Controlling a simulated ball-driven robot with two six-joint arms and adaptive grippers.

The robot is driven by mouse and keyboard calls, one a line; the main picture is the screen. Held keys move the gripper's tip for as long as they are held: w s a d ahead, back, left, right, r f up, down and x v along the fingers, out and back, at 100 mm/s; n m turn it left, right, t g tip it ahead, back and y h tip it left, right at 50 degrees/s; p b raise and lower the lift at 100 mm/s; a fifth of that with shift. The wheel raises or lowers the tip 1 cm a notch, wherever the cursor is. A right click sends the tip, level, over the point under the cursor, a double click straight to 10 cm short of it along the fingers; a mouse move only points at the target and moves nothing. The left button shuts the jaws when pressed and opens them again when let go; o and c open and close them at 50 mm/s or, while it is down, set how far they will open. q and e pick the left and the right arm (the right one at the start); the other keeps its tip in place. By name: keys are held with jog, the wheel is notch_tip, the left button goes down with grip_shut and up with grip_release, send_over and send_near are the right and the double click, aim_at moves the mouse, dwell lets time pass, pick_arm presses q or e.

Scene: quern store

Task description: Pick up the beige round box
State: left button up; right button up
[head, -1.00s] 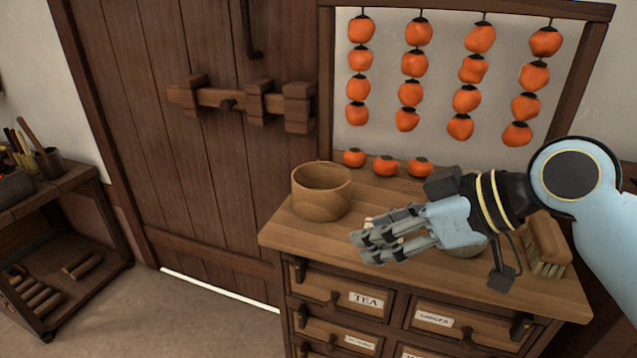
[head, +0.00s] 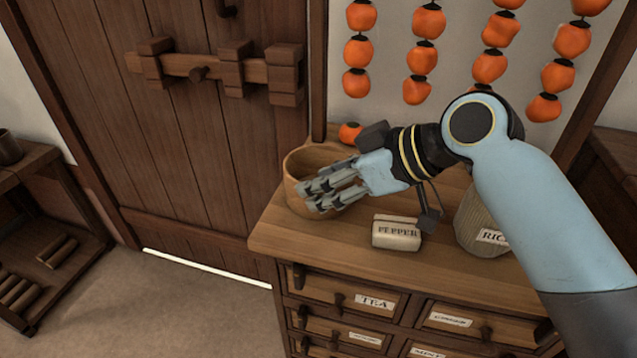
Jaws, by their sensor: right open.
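The round tan wooden box (head: 307,160), open at the top, stands upright at the left end of the wooden chest's top. It is the closest match to a beige round box. My right gripper (head: 308,197) reaches in from the right, and its open, empty fingers lie across the front of the round box in the head view. The fingers and wrist hide much of its front and right side. I cannot tell whether they touch it. My left gripper is not in view.
A pale PEPPER box (head: 396,236) and a ribbed RICE container (head: 476,228) stand on the chest top (head: 340,245) under my right arm. An orange fruit (head: 349,132) lies behind the round box. Strings of orange fruit (head: 425,55) hang behind.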

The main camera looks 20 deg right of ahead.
aim_at(306, 211)
jog(key=x, duration=0.4)
jog(key=shift+w+a+f, duration=0.2)
jog(key=shift+w+f, duration=0.05)
jog(key=shift+f, duration=0.05)
jog(key=shift+c, duration=2.5)
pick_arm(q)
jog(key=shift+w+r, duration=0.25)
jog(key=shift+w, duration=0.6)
pick_arm(e)
grip_shut()
